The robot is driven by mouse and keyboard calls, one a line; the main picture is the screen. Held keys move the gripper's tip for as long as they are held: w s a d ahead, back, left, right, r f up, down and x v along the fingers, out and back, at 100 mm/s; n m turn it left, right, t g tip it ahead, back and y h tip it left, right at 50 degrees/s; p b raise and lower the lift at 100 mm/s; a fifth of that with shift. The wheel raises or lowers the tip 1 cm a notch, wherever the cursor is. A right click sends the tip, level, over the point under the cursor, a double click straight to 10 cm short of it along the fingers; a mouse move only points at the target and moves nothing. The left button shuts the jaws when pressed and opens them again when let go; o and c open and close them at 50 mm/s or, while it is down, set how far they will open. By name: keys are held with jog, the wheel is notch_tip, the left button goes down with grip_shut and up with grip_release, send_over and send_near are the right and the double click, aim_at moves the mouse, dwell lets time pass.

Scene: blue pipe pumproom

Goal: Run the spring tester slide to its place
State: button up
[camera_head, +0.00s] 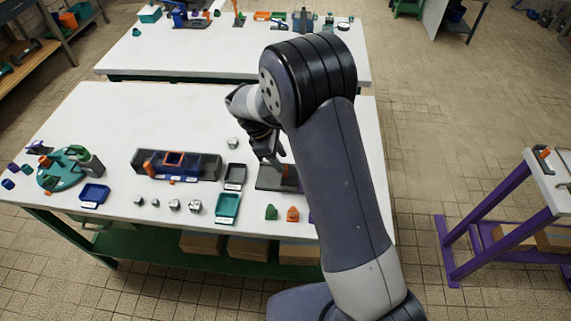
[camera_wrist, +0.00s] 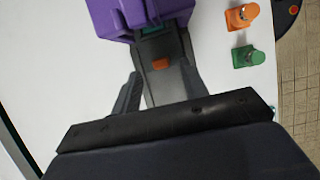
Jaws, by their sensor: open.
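A fixture with a dark grey bed (camera_head: 272,178) stands on the near table, partly behind my arm. I take it for the spring tester, though no label shows. In the wrist view it has a purple body (camera_wrist: 120,18) and a grey track (camera_wrist: 158,85). A small orange block (camera_wrist: 161,63) sits on the track; I cannot tell for sure that this is the slide. My gripper (camera_head: 275,157) points down over the bed. In the wrist view its open fingers (camera_wrist: 160,88) stand on either side of the track. No held object shows between them.
An orange clip (camera_head: 293,214) and a green clip (camera_head: 271,212) stand near the table's front edge. Grey (camera_head: 235,176) and teal (camera_head: 227,208) trays lie left of the fixture. A dark blue device (camera_head: 180,165) stands further left. The table behind the fixture is mostly clear.

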aim_at(285, 167)
jog(key=shift+x, duration=2.3)
grip_shut()
jog(key=shift+a, duration=0.15)
